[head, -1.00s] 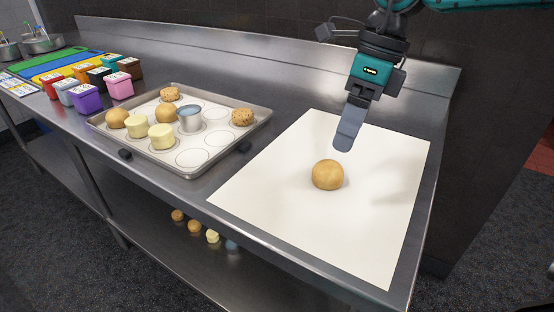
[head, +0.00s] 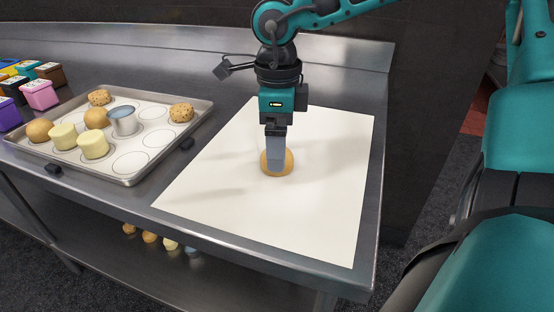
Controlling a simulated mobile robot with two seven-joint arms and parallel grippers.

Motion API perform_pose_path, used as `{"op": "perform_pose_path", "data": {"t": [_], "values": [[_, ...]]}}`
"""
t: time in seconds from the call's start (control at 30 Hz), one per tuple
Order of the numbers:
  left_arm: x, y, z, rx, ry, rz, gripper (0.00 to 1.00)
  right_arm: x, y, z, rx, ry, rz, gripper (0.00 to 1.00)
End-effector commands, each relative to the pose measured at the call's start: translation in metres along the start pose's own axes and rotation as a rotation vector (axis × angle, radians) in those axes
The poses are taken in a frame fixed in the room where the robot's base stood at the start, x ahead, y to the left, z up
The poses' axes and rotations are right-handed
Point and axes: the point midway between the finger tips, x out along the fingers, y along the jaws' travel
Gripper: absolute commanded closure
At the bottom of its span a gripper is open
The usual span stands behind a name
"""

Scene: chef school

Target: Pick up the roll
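The roll (head: 289,162) is a round, golden-brown bun resting on the white sheet on the steel counter in the head view. My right gripper (head: 275,160) points straight down at it. A grey finger covers the middle of the roll, and the roll's left and right edges show on both sides of it. The far finger is hidden, so I cannot tell whether the fingers are touching the roll or how wide they stand. My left gripper is not in view.
The white sheet (head: 230,195) is otherwise bare. To its left a metal baking tray (head: 196,112) holds buns, pale yellow pieces and a grey-blue cup (head: 124,122). Small coloured tubs (head: 40,94) stand at the far left. A low steel backsplash (head: 180,45) runs behind.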

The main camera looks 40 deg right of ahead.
Motion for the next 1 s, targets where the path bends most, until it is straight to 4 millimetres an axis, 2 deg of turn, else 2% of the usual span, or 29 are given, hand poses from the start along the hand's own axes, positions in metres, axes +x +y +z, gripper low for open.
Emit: {"op": "perform_pose_path", "data": {"t": [0.1,0.2,0.47,1.0], "values": [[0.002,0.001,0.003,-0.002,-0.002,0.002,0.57,0.021,0.002,0.0,0.0,0.003,0.003,0.07],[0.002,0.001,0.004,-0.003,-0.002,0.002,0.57,0.029,0.002,0.0,0.001,0.001,0.003,0.07],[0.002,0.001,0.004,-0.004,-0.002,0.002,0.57,0.03,0.002,0.0,0.001,-0.001,0.001,0.07],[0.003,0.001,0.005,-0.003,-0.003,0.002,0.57,0.03,0.001,0.0,0.001,-0.001,0.001,0.57]]}}
